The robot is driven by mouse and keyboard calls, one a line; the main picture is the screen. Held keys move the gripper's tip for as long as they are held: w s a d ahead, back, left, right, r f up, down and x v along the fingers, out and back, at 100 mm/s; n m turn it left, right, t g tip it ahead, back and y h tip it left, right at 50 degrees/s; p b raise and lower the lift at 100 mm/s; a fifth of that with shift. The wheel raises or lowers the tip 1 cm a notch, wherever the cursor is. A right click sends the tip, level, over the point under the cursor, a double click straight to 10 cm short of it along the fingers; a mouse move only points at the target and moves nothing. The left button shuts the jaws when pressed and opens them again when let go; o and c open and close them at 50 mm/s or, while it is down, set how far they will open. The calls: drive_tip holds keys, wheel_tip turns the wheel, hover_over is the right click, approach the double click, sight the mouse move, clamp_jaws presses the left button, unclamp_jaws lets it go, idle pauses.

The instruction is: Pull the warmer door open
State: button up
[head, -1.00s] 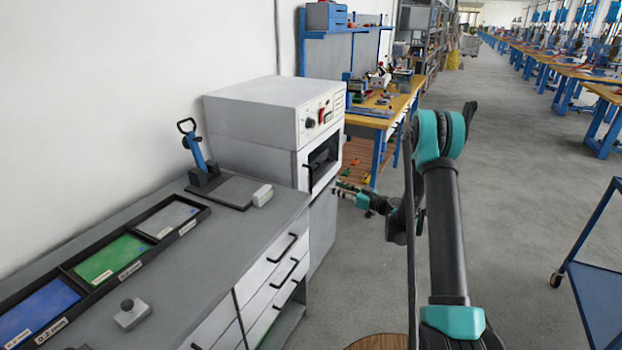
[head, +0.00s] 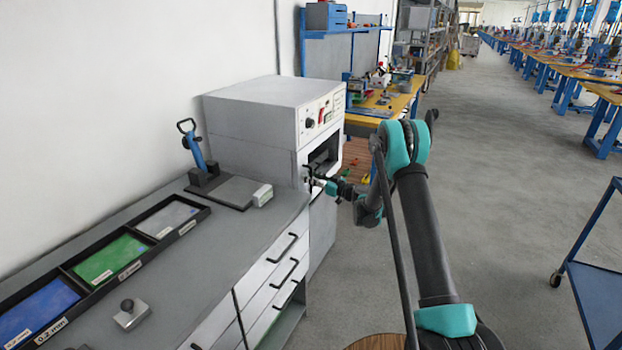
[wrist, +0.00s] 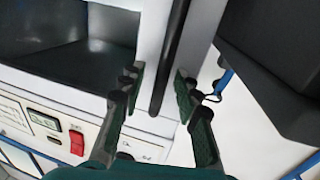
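The warmer (head: 255,118) is a grey-white cabinet beyond the bench, with knobs and a red switch on its upper front. Its door (wrist: 151,45) has a pale frame beside a dark window or recess. I cannot tell whether it is fully shut. A black bar handle (wrist: 174,48) runs along the door frame. My gripper (head: 314,183) is at the warmer's front, by the handle side. In the wrist view my gripper (wrist: 157,80) is open, with one finger on each side of the handle. The fingers look apart from the bar.
A grey bench (head: 165,270) with drawers and parts trays stands in front of the warmer. A wooden workbench (head: 385,112) is behind it. A blue cart (head: 597,300) stands at the right. The floor between is clear.

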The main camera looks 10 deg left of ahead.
clamp_jaws()
idle(0.5)
